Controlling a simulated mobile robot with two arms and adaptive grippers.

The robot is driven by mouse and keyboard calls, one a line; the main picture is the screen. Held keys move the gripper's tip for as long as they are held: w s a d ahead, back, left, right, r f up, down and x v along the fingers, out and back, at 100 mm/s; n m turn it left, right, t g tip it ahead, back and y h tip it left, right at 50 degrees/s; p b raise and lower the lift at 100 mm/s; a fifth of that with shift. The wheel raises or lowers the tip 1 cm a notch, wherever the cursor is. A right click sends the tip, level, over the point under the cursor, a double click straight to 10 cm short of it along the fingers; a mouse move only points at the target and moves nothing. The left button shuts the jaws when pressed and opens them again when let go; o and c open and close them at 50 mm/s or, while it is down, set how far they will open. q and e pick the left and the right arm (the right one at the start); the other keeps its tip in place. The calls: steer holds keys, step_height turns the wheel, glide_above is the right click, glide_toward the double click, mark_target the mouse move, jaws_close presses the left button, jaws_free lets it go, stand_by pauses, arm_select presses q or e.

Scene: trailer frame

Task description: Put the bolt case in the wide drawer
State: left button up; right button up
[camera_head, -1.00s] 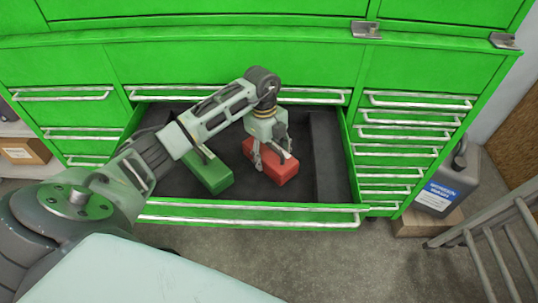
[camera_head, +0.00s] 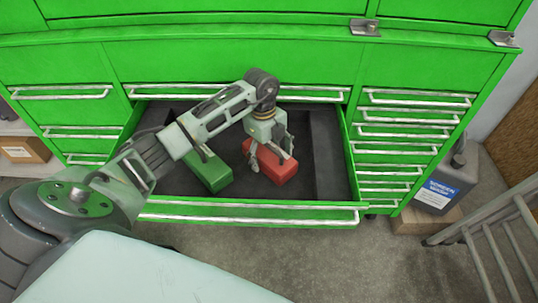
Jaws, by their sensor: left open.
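The wide drawer (camera_head: 250,213) is pulled open in the middle of the green cabinet, with a dark lining. A red case (camera_head: 279,171) lies inside it, right of the middle. A green case (camera_head: 207,172) lies inside to its left, partly hidden by my arm. I cannot tell from the picture which one is the bolt case. My left gripper (camera_head: 267,160) reaches into the drawer with its fingers apart, over and beside the red case. It hides part of the red case's top. My right gripper is not in view.
Narrow closed drawers (camera_head: 412,145) line the cabinet's right side. A grey jug (camera_head: 441,188) stands on a box at the right, and a ladder (camera_head: 495,235) leans nearby. A cardboard box (camera_head: 24,150) sits at the left. The drawer's right part (camera_head: 328,160) is clear.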

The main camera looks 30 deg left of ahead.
arm_select(q)
steer(key=r, duration=0.3)
steer(key=r+b, duration=0.1)
steer(key=r, duration=0.3)
steer(key=a+r, duration=0.1)
steer(key=r, duration=0.2)
steer(key=shift+w+a+r+b, duration=0.1)
steer(key=shift+w+r+b, duration=0.15)
steer(key=shift+b, duration=0.15)
steer(key=shift+r, duration=0.65)
steer(key=shift+a+r, duration=0.1)
